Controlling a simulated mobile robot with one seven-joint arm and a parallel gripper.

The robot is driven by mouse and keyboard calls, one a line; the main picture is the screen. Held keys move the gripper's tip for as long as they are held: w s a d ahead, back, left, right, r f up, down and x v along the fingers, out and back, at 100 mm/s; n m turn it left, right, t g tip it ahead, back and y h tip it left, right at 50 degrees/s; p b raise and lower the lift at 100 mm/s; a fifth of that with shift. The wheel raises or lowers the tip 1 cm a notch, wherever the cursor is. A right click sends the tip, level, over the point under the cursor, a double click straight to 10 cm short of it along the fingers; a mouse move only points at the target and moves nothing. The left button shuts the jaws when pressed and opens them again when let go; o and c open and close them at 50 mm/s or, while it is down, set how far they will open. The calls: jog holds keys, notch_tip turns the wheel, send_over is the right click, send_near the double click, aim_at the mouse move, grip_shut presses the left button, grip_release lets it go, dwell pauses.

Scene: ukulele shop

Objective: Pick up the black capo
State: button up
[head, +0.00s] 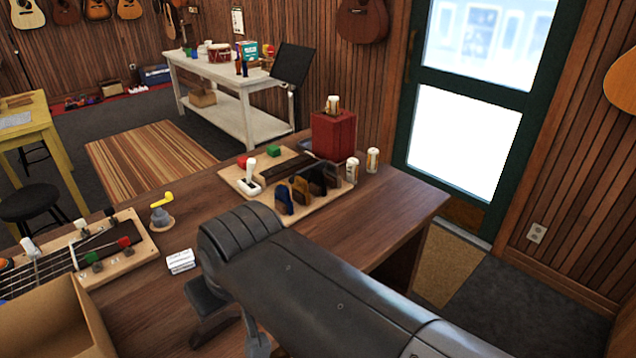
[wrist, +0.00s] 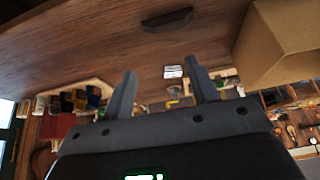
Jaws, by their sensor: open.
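A row of clip-like pieces stands on a wooden board (head: 263,203) at the table's far end in the head view. One is blue (head: 284,201), one is tan-brown (head: 300,190), and a black one (head: 318,181), which looks like the black capo, stands behind them. The row is small at the left of the wrist view. My gripper (head: 232,338) is open and empty above the near part of the table, well apart from the row. In the wrist view its fingers (wrist: 160,68) are spread, with nothing between them. A dark elongated thing (wrist: 167,18) lies on the table; I cannot tell what it is.
A red box (head: 334,135) and white-capped bottles (head: 372,160) stand beyond the row. A small white block (head: 180,261), a grey-and-yellow item (head: 161,214), a ukulele neck (head: 40,262) and an open cardboard box (head: 55,320) are at the left. The table's right side (head: 400,200) is clear.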

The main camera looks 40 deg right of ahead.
jog(key=c, duration=0.3)
